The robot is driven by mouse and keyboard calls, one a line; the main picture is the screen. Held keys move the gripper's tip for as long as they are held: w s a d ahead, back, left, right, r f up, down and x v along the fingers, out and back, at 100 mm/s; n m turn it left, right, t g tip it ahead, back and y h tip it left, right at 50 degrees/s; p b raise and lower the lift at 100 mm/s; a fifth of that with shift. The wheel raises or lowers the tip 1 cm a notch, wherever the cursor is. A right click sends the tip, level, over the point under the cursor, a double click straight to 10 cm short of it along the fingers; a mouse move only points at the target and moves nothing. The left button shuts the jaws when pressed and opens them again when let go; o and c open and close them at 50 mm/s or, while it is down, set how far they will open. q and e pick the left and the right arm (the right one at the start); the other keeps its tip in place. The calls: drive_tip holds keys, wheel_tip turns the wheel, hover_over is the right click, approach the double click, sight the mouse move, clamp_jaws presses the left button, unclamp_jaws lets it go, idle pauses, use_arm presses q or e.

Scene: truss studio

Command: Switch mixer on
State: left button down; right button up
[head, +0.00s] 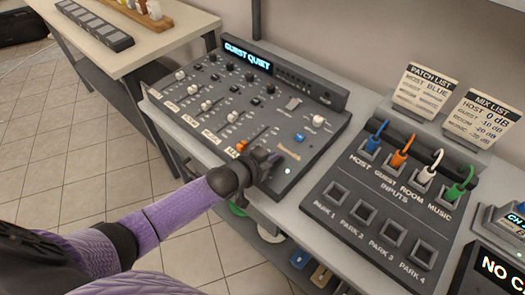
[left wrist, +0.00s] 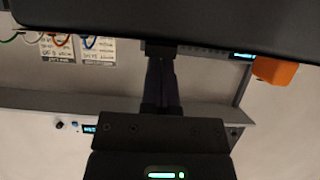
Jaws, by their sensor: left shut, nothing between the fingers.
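The mixer (head: 225,110) is a dark grey sloped console on the bench, with knobs, several faders and a rear screen (head: 248,56) reading "GUEST QUIET". A small green light (head: 287,171) glows near its lower right corner. My left gripper (head: 272,160) is over that corner, beside an orange fader cap (head: 242,146). Its fingers cover part of the panel there, and I cannot tell whether they touch it. In the left wrist view the left gripper's fingers (left wrist: 161,80) are together with nothing between them. My right gripper is not in view.
Right of the mixer stands an inputs panel (head: 345,181) with blue, orange, white and green cables plugged in and several empty park sockets. Two cards (head: 425,92) stand behind it. A side table (head: 150,40) is at the upper left. Tiled floor shows at the left.

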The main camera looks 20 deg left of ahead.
use_arm(q)
drive_tip(key=r+p, duration=0.2)
drive_tip(key=r, duration=0.1)
drive_tip(key=r+p, duration=0.1)
drive_tip(key=r, duration=0.1)
drive_tip(key=shift+s+a, duration=0.15)
drive_tip(key=shift+s, duration=0.25)
drive_tip(key=r+p+v, duration=0.1)
drive_tip(key=p+v, duration=0.2)
drive_tip(key=v, duration=0.4)
drive_tip(key=shift+r+p, duration=0.3)
drive_tip(key=shift+r, duration=0.25)
